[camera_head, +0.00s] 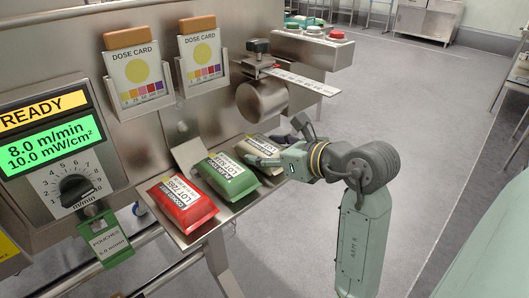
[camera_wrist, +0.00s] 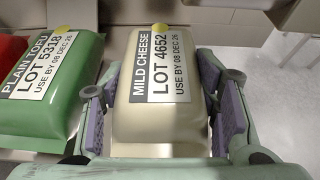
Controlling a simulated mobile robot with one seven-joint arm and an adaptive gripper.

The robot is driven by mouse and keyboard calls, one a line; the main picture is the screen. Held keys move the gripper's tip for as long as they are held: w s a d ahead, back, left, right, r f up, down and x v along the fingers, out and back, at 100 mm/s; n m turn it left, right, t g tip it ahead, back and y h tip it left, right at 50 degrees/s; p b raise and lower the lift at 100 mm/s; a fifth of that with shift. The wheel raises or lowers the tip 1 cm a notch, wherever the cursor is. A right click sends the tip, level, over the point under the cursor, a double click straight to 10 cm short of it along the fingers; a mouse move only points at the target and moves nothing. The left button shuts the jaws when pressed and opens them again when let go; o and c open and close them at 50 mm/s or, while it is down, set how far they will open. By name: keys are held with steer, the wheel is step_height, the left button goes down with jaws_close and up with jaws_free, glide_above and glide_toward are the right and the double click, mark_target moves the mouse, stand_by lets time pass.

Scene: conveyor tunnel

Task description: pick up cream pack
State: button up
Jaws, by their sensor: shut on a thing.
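The cream pack (camera_head: 256,150) is a cream-coloured pouch lying at the right end of a metal tray (camera_head: 215,222). In the wrist view the cream pack (camera_wrist: 165,118) carries a white label reading "MILD CHEESE, LOT 4652". My gripper (camera_head: 273,142) reaches in from the right and is shut on it. In the wrist view my gripper (camera_wrist: 160,100) has one purple-padded finger on each side of the pack. My gripper hides part of the pack in the head view. I cannot tell whether the pack still touches the tray.
A green pack (camera_head: 226,177) labelled "PLAIN TOFU" lies just left of the cream pack, and a red pack (camera_head: 184,204) lies beyond it. Open floor (camera_head: 420,110) lies to the right.

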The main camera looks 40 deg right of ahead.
steer(key=shift+r, duration=0.15)
steer(key=shift+r, duration=0.55)
steer(key=s+d+b, duration=0.1)
steer(key=s+d, duration=0.1)
steer(key=d, duration=0.6)
steer(key=s+d+b, duration=0.2)
steer(key=s+d, duration=0.1)
steer(key=d, duration=0.6)
steer(key=shift+d, duration=0.15)
steer(key=shift+r, duration=0.1)
